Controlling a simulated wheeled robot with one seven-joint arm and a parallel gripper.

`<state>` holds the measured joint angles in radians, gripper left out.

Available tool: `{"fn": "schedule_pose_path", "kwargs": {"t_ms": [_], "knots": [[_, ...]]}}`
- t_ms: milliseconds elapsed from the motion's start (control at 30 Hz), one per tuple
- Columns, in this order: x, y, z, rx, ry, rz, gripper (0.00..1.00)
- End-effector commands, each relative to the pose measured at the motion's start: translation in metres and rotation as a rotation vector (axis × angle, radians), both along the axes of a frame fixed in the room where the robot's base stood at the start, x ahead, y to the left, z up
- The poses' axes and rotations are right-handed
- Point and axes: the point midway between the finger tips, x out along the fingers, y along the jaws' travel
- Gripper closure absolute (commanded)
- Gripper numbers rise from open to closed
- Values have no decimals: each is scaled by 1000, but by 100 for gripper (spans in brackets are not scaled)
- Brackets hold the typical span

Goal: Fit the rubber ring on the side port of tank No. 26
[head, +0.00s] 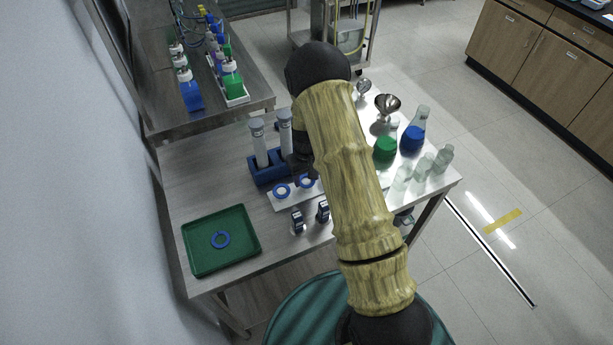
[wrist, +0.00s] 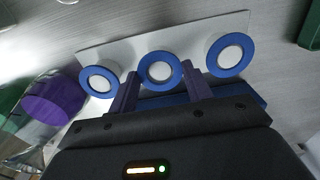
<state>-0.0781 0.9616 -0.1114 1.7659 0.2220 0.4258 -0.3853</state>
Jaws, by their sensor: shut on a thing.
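Three blue rings lie in a row on a pale plate (wrist: 110,45) in the wrist view. The middle rubber ring (wrist: 160,70) is between the fingertips of my gripper (wrist: 160,80), which is shut on it. The left ring (wrist: 99,82) and right ring (wrist: 228,55) are outside the fingers. In the head view the right one (head: 282,190) and the middle one (head: 307,181) show; my arm hides the third. I cannot tell whether the held ring is lifted off the plate. No number is readable, so I cannot tell which vessel is tank No. 26.
A blue rack (head: 262,174) with upright cylinders stands behind the plate. Glassware, including a blue-filled flask (head: 412,139), crowds the right. Bottles with tubing stand on the back bench (head: 150,115).

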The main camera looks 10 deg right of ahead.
Motion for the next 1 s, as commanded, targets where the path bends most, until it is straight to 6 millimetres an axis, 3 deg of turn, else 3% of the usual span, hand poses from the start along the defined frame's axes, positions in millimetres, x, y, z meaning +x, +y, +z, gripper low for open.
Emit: {"fn": "schedule_pose_path", "kwargs": {"t_ms": [767,1000], "knots": [[0,0,8,0,0,0,64],[0,0,20,1,0,-1,64]]}}
